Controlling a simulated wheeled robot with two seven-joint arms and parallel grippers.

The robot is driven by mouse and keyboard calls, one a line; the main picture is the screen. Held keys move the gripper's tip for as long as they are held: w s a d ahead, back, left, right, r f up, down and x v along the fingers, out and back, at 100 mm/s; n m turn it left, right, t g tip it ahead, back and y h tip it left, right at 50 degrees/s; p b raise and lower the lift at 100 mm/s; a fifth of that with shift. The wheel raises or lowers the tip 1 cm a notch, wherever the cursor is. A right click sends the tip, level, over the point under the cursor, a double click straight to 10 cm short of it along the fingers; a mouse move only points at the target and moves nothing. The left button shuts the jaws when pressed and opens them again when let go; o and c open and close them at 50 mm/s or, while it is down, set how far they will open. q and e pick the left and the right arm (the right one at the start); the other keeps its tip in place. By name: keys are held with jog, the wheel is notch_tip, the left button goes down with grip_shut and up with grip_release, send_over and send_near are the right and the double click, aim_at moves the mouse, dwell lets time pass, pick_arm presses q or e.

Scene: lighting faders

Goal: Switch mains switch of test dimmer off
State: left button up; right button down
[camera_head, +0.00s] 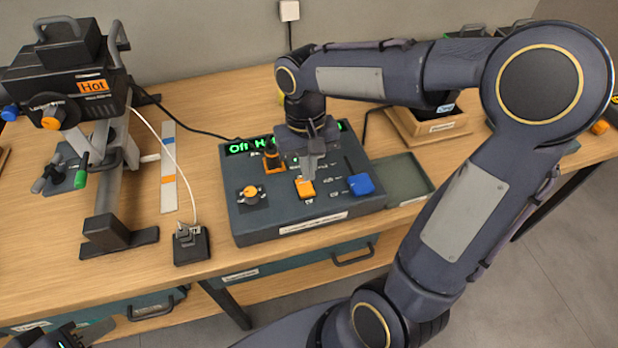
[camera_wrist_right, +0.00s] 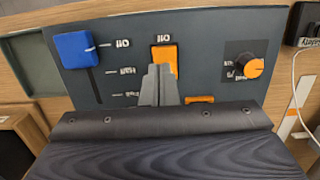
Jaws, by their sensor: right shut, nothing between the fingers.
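The test dimmer (camera_head: 260,222) is a dark grey sloped box on the table. Its orange rocker switch (camera_head: 305,188) sits near the front middle, and the same switch shows in the right wrist view (camera_wrist_right: 168,55) with a label at its far end. My right gripper (camera_head: 309,172) is shut and empty, pointing down at the switch. In the right wrist view its fingertips (camera_wrist_right: 158,72) overlap the switch's lower part; I cannot tell whether they touch it. The switch's tilt is unclear. My left gripper (camera_head: 62,338) is only partly in view at the bottom left corner; its jaws are unclear.
The dimmer also has a blue fader knob (camera_head: 361,184), an orange rotary knob (camera_head: 250,196) and an orange part (camera_head: 272,160) behind. A lamp-like device (camera_head: 70,90) stands left, and an empty tray (camera_head: 408,183) lies right.

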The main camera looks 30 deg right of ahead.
aim_at(309, 190)
jog(key=shift+s+f, duration=0.2)
jog(key=shift+f, duration=1.45)
jog(key=shift+s+f+b, duration=0.1)
jog(key=shift+f+b, duration=0.2)
jog(key=shift+f, duration=0.1)
jog(key=shift+r, duration=0.25)
